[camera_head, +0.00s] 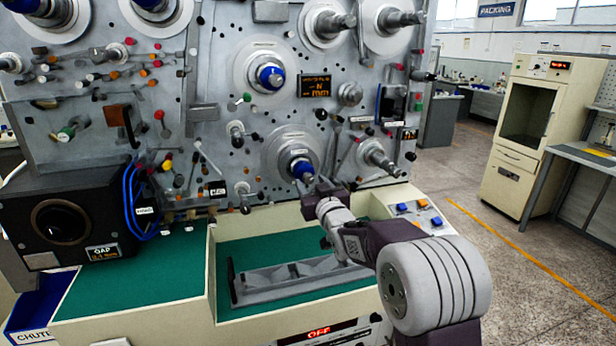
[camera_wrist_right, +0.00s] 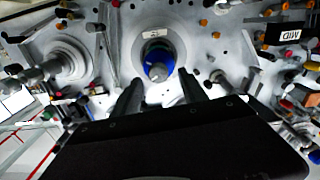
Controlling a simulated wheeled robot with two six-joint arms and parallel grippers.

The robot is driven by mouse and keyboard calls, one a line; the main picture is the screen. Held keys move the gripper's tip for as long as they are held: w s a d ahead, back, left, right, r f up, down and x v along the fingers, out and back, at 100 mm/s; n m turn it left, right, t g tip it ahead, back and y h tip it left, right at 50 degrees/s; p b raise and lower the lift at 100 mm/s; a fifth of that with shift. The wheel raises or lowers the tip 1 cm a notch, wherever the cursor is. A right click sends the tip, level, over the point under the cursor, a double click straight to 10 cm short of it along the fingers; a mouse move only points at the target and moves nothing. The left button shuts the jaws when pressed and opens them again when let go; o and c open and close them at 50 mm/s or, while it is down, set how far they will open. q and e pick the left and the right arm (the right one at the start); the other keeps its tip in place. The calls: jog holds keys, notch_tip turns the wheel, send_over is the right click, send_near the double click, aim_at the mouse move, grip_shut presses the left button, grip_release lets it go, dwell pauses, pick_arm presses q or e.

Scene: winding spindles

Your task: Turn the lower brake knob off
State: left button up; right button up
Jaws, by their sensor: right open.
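The lower blue brake knob (camera_head: 303,170) sits at the centre of the lower round disc on the grey machine panel. My right gripper (camera_head: 318,187) is right in front of it, slightly below and right of it in the head view. In the right wrist view the blue knob (camera_wrist_right: 158,62), with a grey tip, lies between the lines of the two dark fingers (camera_wrist_right: 160,86), which are spread open. The fingers appear short of the knob with nothing between them; contact cannot be told. My left gripper is not in view.
An upper blue knob (camera_head: 271,77) sits higher on the panel. Grey spindles (camera_head: 380,158) and small coloured levers crowd the panel around the lower knob. A green-lined tray (camera_head: 245,250) with a grey rack lies below. A red OFF sign (camera_head: 318,331) shows at the front.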

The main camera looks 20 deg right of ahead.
aim_at(309, 180)
jog(key=w, duration=0.3)
jog(key=shift+w+d+f+p, duration=0.1)
jog(key=shift+w+d+p, duration=0.1)
jog(key=shift+p, duration=0.1)
jog(key=shift+w+a, duration=0.1)
jog(key=shift+w, duration=0.1)
jog(key=shift+s+a, duration=0.1)
jog(key=shift+s, duration=0.05)
grip_shut()
jog(key=shift+f+n+b, duration=0.15)
jog(key=shift+n+b, duration=0.55)
jog(key=shift+b, duration=0.15)
jog(key=n+b, duration=0.6)
jog(key=shift+f, duration=0.1)
jog(key=shift+n+b, duration=1.9)
jog(key=shift+n, duration=0.3)
jog(key=shift+r, duration=0.2)
